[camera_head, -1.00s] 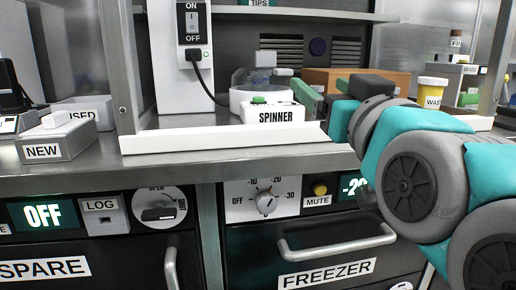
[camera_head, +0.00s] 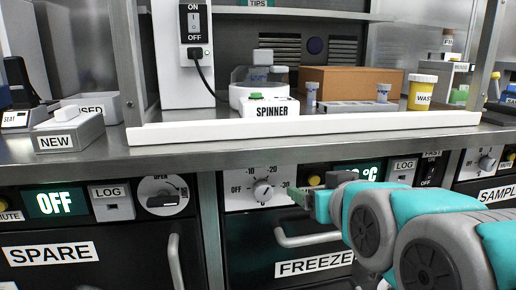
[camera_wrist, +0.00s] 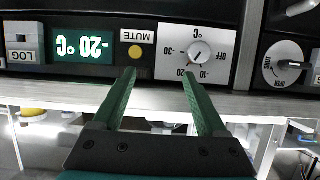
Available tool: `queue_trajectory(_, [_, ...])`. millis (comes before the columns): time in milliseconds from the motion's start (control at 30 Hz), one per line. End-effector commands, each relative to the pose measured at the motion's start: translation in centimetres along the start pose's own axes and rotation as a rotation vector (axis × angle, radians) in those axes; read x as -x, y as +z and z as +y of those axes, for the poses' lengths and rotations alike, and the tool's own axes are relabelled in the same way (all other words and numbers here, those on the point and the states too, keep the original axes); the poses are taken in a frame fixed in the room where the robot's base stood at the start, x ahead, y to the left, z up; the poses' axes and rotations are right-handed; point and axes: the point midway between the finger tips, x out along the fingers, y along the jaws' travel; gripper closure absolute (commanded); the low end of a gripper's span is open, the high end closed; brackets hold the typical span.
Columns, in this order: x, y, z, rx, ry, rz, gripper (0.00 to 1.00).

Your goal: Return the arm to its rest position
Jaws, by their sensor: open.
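My arm, teal and grey, reaches in from the right of the head view, low in front of the freezer front. My gripper (camera_head: 299,196) points left, just in front of the freezer's control panel near the temperature dial (camera_head: 262,191). In the wrist view my gripper (camera_wrist: 160,80) shows two green fingers spread apart with nothing between them. The freezer panel appears upside down there, with the dial (camera_wrist: 197,55), the yellow mute button (camera_wrist: 135,51) and the -20 °C display (camera_wrist: 85,45) beyond the fingertips.
The spinner (camera_head: 268,106) stands on the bench behind a white ledge (camera_head: 300,126). The freezer handle (camera_head: 305,238) sticks out below my gripper. A yellow waste jar (camera_head: 421,92) and orange-brown box (camera_head: 350,84) stand at the back. The NEW box (camera_head: 70,133) is at left.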

Motion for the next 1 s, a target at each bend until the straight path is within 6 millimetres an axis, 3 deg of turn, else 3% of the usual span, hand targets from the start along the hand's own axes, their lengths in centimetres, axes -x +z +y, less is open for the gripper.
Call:
queue_trajectory(167, [-1.5,11.2,0.9,-0.027,0.022,-0.364,0.25])
queue_trajectory(300, [0.3,20.1,1.6,-0.059,0.045,-0.674,0.25])
queue_trajectory(400, [2.4,24.8,1.8,-0.083,0.060,-0.858,0.25])
queue_trajectory(500, [4.6,28.2,1.9,-0.104,0.073,-1.011,0.25])
queue_trajectory(767, [11.1,34.1,1.8,-0.157,0.101,-1.353,0.25])
queue_trajectory(1000, [13.0,29.6,1.7,-0.157,0.101,-1.358,0.25])
